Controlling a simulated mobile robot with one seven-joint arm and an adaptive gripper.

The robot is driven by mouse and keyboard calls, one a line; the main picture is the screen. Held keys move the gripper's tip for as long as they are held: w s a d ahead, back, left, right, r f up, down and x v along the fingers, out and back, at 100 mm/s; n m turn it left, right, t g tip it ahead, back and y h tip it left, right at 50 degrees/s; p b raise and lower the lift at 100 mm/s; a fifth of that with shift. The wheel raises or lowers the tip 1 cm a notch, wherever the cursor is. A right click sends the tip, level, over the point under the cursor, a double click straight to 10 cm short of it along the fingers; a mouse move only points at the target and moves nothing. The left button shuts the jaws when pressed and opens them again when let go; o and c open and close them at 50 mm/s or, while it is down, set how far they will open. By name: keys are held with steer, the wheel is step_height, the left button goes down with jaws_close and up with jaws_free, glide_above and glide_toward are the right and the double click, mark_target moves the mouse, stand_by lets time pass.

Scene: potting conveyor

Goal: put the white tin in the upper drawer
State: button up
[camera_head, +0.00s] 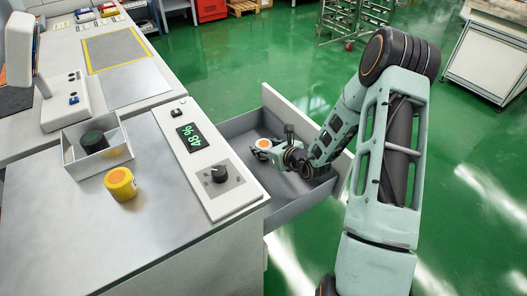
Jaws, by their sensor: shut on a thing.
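The upper drawer (288,112) is pulled out from the right side of the workbench, with a grey inside and a white front. My gripper (268,150) is inside the drawer's outline, seen from above. It is shut on the white tin (260,145), which has an orange disc on its top. The tin looks upright, at or just above the drawer floor; I cannot tell whether it touches. My gripper hides part of the tin's side.
On the bench stand a yellow tin (121,184), an open white box (108,160) with a dark tin (93,141) in it, and a control panel (207,165) with a display and knob. The drawer's walls surround my gripper. Green floor lies beyond.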

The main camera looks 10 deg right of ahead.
steer(key=shift+f, duration=0.8)
steer(key=shift+f, duration=0.1)
steer(key=o, duration=1.2)
steer(key=shift+r, duration=0.25)
steer(key=p+v, duration=0.1)
steer(key=v, duration=1)
steer(key=shift+s+d+r, duration=0.1)
steer(key=shift+s+d, duration=0.1)
steer(key=shift+s, duration=0.15)
